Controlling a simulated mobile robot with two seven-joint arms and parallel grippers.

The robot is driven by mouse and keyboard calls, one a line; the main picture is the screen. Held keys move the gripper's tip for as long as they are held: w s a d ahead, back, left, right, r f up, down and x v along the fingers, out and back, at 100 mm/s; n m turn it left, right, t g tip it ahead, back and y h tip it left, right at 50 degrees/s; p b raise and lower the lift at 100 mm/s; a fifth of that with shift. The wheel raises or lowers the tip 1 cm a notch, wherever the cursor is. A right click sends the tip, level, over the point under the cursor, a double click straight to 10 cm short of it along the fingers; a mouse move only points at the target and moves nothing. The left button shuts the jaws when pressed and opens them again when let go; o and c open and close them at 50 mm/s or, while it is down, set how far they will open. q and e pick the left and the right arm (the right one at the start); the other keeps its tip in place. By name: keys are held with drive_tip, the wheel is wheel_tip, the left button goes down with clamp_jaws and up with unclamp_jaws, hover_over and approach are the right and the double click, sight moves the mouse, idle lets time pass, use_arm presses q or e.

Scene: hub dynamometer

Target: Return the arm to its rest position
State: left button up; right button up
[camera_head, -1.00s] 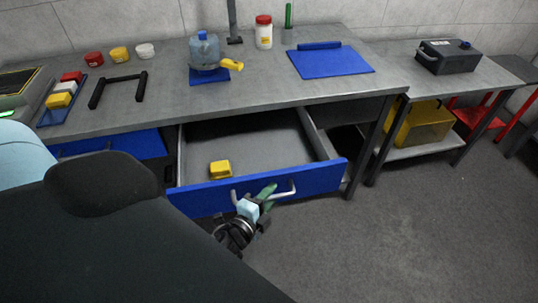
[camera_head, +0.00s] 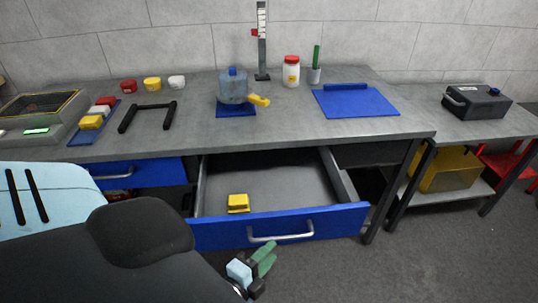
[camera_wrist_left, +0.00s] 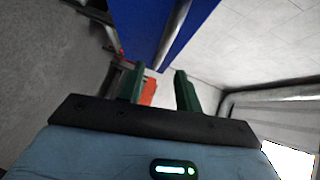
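My left gripper (camera_head: 262,262) is in front of and below the open drawer's handle (camera_head: 280,238), apart from it. Its two green fingers (camera_wrist_left: 162,90) are apart in the left wrist view, with nothing held between them. The blue-fronted drawer (camera_head: 215,235) stands pulled out under the bench, with a yellow block (camera_head: 238,203) inside near its front. My dark left arm crosses the lower left of the head view. My right gripper is not in view.
A side table (camera_head: 490,122) holds a dark case (camera_head: 478,101). Floor at lower right is clear.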

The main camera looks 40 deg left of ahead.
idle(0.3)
